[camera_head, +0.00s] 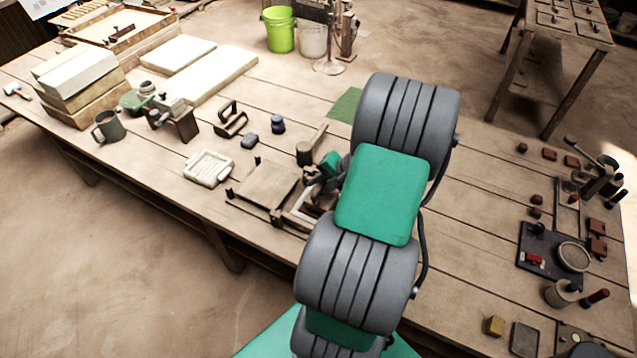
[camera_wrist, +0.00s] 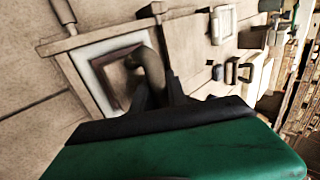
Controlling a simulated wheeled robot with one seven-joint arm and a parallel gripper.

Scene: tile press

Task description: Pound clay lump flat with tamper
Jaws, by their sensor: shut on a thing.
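My gripper (camera_head: 318,180) is shut on an olive-brown rounded piece, which looks like the tamper (camera_wrist: 150,72). In the wrist view its fingers are dark, and the tamper stands over the pale-lined square frame (camera_wrist: 92,52) of the press. Brown material inside the frame, probably the clay lump (camera_wrist: 118,82), shows beside the tamper. I cannot tell whether the tamper touches it. In the head view the press's wooden frame (camera_head: 296,218) is partly hidden by my arm, and the clay is not clear. A flat wooden board (camera_head: 266,184) lies left of the frame.
A wooden mallet-like tool (camera_head: 305,152) stands just behind the press. Tools and a dark tray (camera_head: 535,262) lie at the right. The table behind the press is partly clear.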

